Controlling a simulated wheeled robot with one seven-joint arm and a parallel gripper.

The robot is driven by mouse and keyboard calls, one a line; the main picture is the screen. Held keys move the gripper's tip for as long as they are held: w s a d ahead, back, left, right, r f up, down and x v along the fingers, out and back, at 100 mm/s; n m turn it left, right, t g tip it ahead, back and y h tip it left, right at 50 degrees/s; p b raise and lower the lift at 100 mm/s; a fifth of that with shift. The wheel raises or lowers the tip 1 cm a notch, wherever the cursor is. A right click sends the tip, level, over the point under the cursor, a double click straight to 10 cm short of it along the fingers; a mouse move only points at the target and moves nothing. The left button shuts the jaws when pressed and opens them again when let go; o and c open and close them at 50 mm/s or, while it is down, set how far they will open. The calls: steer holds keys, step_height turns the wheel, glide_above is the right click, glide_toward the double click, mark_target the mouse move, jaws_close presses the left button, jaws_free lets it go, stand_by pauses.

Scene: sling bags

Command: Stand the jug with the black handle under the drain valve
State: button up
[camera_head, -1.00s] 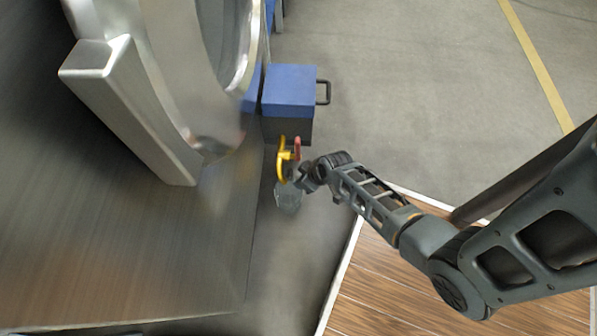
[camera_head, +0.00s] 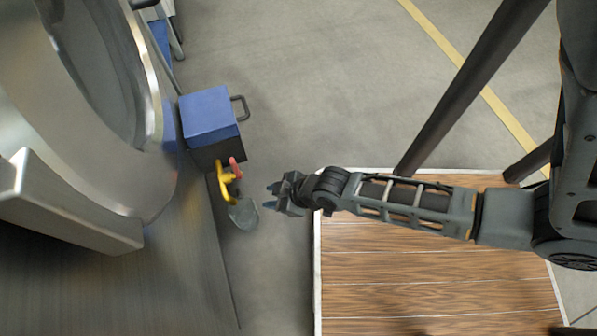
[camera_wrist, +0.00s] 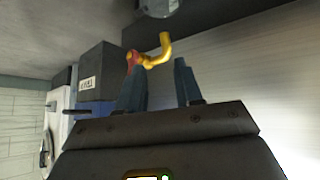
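The drain valve is a yellow bent pipe (camera_head: 224,184) with a red lever (camera_head: 235,167), at the machine's edge in the head view. The wrist view also shows the yellow pipe (camera_wrist: 157,52). A greyish see-through vessel, seemingly the jug (camera_head: 243,214), is at the pipe's open end; it shows partly at the top of the wrist view (camera_wrist: 158,8). I cannot make out a black handle on it, or whether it is squarely under the outlet. My gripper (camera_head: 270,197) is right of the jug, apart from it. Its fingers (camera_wrist: 159,66) are spread with nothing between them.
A blue-topped dark box (camera_head: 208,118) with a black side handle stands just behind the valve. The large metal machine (camera_head: 75,230) fills the left. A wooden platform with a pale edge (camera_head: 400,265) lies below my arm. Grey floor behind is open.

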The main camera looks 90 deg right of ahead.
steer(key=s+a+r+t+y, duration=0.1)
steer(key=s+a+r+t, duration=0.1)
steer(key=r, duration=0.8)
steer(key=s+a+r+n+t, duration=0.1)
steer(key=a+r, duration=0.3)
steer(key=r, duration=0.6)
steer(key=s+a+r+t+y, duration=0.1)
steer(key=s+a+r+t, duration=0.2)
steer(key=r, duration=0.8)
steer(key=shift+s+a+n+t+y, duration=0.3)
steer(key=shift+s+a+t, duration=0.1)
steer(key=shift+t, duration=0.1)
